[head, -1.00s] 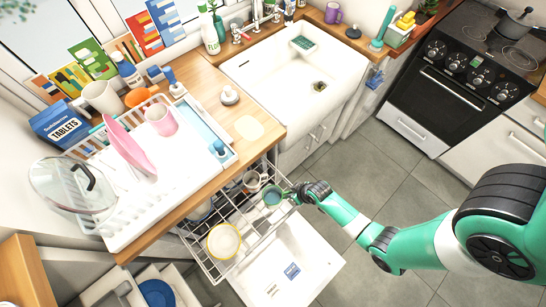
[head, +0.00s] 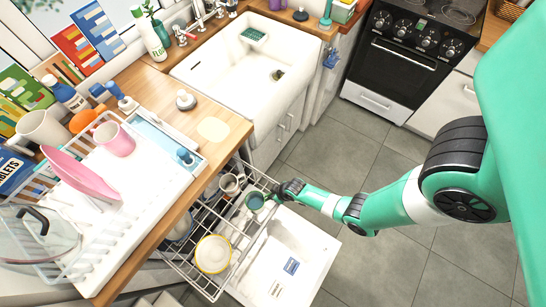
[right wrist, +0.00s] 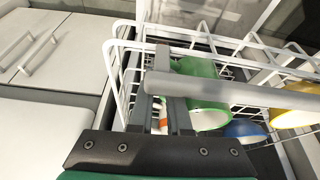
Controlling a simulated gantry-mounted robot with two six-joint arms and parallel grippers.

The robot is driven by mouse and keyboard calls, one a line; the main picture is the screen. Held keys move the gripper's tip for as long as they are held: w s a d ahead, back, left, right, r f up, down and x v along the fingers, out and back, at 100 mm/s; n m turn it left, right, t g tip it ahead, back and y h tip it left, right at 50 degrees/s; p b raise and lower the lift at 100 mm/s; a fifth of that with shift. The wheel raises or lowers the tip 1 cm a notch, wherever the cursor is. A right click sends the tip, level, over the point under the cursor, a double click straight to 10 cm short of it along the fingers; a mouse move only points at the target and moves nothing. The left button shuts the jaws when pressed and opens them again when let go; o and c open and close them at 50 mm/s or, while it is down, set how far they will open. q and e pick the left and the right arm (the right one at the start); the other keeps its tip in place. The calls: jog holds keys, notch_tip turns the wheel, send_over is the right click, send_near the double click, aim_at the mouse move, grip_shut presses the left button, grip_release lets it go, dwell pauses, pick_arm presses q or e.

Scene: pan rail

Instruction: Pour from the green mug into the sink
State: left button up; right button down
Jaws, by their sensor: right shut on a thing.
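The green mug (head: 255,201) is in the pulled-out dishwasher rack (head: 205,284), at its right side in the head view. My right gripper (head: 274,193) is at the mug and shut on it. The white sink (head: 205,72) is set in the counter farther back. My left gripper is not in view.
A yellow-rimmed bowl (head: 213,254) and a pale mug (head: 231,183) are in the rack near the green mug. The open dishwasher door (head: 310,262) lies below. A white drying rack (head: 112,240) with pink dishes stands on the wooden counter (head: 226,108). The floor at right is free.

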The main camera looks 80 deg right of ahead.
jog(key=shift+f+b, duration=0.25)
jog(key=shift+b, duration=0.05)
jog(key=c, duration=0.9)
grip_release()
jog(key=shift+r, duration=0.1)
jog(key=shift+o, duration=0.2)
jog(key=p+v, duration=0.2)
jog(key=v, duration=0.2)
jog(key=p+v, duration=0.1)
jog(key=v, duration=0.2)
jog(key=p+v, duration=0.2)
jog(key=v, duration=0.2)
jog(key=shift+s+d+r+p, duration=0.15)
jog(key=shift+d+r+p, duration=0.2)
